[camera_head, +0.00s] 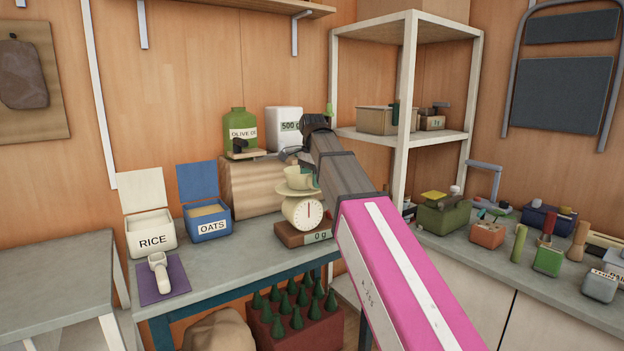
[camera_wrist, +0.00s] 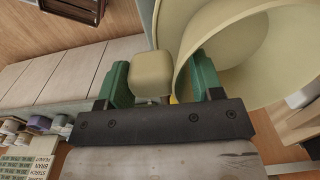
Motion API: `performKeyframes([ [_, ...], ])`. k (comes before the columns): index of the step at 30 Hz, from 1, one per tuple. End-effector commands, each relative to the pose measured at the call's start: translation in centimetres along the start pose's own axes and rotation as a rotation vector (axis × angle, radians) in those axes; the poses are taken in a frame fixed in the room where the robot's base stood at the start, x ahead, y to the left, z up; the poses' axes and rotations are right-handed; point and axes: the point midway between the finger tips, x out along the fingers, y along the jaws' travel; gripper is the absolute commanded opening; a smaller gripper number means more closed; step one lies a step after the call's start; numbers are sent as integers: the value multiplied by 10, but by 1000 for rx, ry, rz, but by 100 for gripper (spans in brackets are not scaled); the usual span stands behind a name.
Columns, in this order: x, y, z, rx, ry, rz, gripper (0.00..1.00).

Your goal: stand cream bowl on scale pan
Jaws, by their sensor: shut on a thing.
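The cream bowl (camera_head: 299,178) is just above the pan (camera_head: 294,190) of the cream kitchen scale (camera_head: 289,212) in the head view. It looks slightly tilted. I cannot tell whether it touches the pan. The scale's front display reads 0 g. In the wrist view, the bowl (camera_wrist: 250,30) fills the upper right, its rim close to the right green finger. My gripper (camera_wrist: 160,78) has a cream block-like part, seemingly the bowl's handle, between its green fingers and is shut on the bowl. In the head view my arm hides most of the gripper.
A rice box (camera_head: 150,235) and oats box (camera_head: 207,218) stand left of the scale. Behind it, a wooden block (camera_head: 248,187) bears an olive oil can (camera_head: 240,130) and a 500 g container (camera_head: 285,127). A shelf post (camera_head: 406,110) rises to the right. A white scoop lies front left.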

Motion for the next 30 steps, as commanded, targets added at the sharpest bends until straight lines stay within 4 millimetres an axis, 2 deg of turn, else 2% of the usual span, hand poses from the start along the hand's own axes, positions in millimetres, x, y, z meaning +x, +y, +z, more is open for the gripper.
performKeyframes([
  [9, 4, 0, 0, 0, 0, 0, 27],
  [10, 4, 0, 0, 0, 0, 0, 64],
  [12, 4, 0, 0, 0, 0, 0, 86],
  [13, 4, 0, 0, 0, 0, 0, 90],
  [26, 4, 0, 0, 0, 0, 0, 90],
  [30, -2, -4, -4, 0, 0, 0, 90],
])
